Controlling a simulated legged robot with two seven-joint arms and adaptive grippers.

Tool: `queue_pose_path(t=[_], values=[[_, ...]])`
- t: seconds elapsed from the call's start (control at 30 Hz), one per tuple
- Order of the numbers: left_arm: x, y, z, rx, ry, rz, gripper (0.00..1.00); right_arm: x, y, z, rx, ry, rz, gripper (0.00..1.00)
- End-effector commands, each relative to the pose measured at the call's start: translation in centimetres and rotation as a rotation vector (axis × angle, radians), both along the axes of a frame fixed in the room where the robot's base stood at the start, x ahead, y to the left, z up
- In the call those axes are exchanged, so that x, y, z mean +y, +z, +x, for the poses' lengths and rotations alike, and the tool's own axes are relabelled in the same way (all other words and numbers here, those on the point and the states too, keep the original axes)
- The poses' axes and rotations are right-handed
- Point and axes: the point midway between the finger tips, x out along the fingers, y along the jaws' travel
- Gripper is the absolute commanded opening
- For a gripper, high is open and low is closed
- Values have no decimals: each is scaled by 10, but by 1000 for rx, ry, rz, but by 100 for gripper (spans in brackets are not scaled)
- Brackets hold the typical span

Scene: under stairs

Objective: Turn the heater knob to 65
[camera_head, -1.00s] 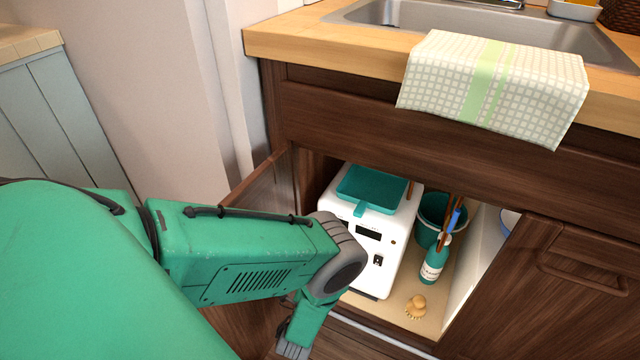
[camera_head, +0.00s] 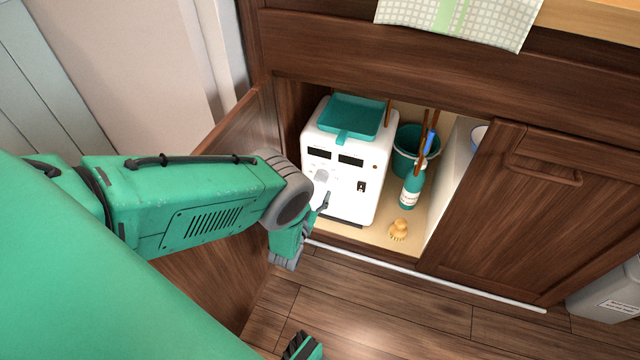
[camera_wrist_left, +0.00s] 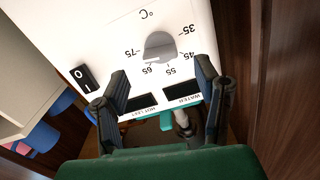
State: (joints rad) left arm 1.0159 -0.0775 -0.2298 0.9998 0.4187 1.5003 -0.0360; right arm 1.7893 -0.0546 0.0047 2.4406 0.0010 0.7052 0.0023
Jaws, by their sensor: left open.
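The white heater (camera_head: 372,205) stands in the open cabinet. Its grey knob (camera_head: 322,176) is on the front panel, below two dark displays. In the left wrist view the knob (camera_wrist_left: 160,47) appears upside down, inside a printed scale running from 35 to 75; I cannot tell its exact setting. My left gripper (camera_wrist_left: 160,72) is open, its dark fingers spread to either side of the knob in the picture, with no visible contact. In the head view only a dark finger of the left gripper (camera_head: 325,201) shows clearly before the panel. A green and dark piece at the bottom edge may be my right gripper (camera_head: 302,347).
A teal tray (camera_head: 353,116) lies on the heater. The open cabinet door (camera_head: 235,135) is on the left. A black rocker switch (camera_wrist_left: 82,76) is beside the dial.

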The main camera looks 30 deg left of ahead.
Motion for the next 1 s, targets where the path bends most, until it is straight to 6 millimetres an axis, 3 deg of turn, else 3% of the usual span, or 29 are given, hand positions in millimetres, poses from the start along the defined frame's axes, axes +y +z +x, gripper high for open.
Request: queue_pose_path(t=[0.1, 0.3, 0.67, 0.7, 0.83, 1.0], values=[[6, -2, 22, -4, 0, 2, 57, 0, -13, 0, 0, 0, 0, 40], [12, -1, 45, -2, 1, 1, 57, 0, -21, 0, 0, 0, 0, 40], [13, 1, 51, -1, 1, 1, 57, 0, -22, 0, 0, 0, 0, 40], [13, 1, 51, -1, 1, 1, 53, 0, -22, 0, 0, 0, 0, 40], [13, 0, 51, 0, 1, 1, 8, 0, -22, 0, 0, 0, 0, 40], [13, 0, 51, 0, 1, 0, 7, 0, -22, 0, 0, 0, 0, 40]])
